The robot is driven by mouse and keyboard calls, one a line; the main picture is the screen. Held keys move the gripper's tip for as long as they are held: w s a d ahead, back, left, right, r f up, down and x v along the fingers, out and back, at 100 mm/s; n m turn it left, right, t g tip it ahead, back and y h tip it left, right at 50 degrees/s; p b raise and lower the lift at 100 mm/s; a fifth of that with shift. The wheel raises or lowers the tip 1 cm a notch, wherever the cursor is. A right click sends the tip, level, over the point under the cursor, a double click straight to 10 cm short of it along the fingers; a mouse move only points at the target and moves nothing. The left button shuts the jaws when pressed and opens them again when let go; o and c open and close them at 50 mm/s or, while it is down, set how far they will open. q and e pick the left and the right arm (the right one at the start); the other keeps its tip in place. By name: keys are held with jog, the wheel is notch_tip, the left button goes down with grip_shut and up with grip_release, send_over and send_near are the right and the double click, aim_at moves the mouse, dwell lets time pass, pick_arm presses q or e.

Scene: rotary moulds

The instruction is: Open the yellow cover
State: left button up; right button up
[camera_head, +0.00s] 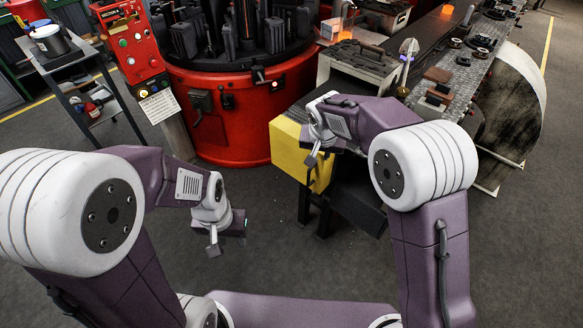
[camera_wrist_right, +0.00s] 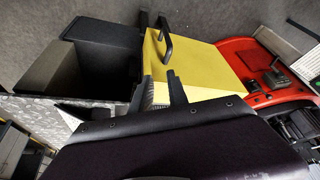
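The yellow cover (camera_head: 290,148) is on a boxy black unit in front of the red round machine. In the right wrist view the yellow cover (camera_wrist_right: 212,62) shows a black bar handle (camera_wrist_right: 165,37) near its upper left edge. My right gripper (camera_head: 324,156) is over the yellow cover in the head view and hides part of it. In the right wrist view my right gripper's two dark fingers (camera_wrist_right: 158,78) stand apart with nothing between them, short of the handle. My left gripper (camera_head: 222,238) hangs over the floor at lower left, away from the cover. Its finger gap is unclear.
The red round machine (camera_head: 226,130) stands behind, with a red control panel (camera_head: 130,45) at its left. A conveyor (camera_head: 405,45) runs back at the right. A cart (camera_head: 75,70) stands far left. Grey floor (camera_head: 270,225) is clear between my arms.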

aim_at(309, 174)
jog(key=shift+n, duration=0.5)
jog(key=a+f, duration=0.1)
jog(key=f, duration=0.3)
jog(key=a+f, duration=0.1)
jog(key=f, duration=0.3)
jog(key=w+f+b, duration=0.1)
jog(key=f, duration=0.2)
jog(key=shift+a+f, duration=0.4)
jog(key=shift+r, duration=0.1)
grip_shut()
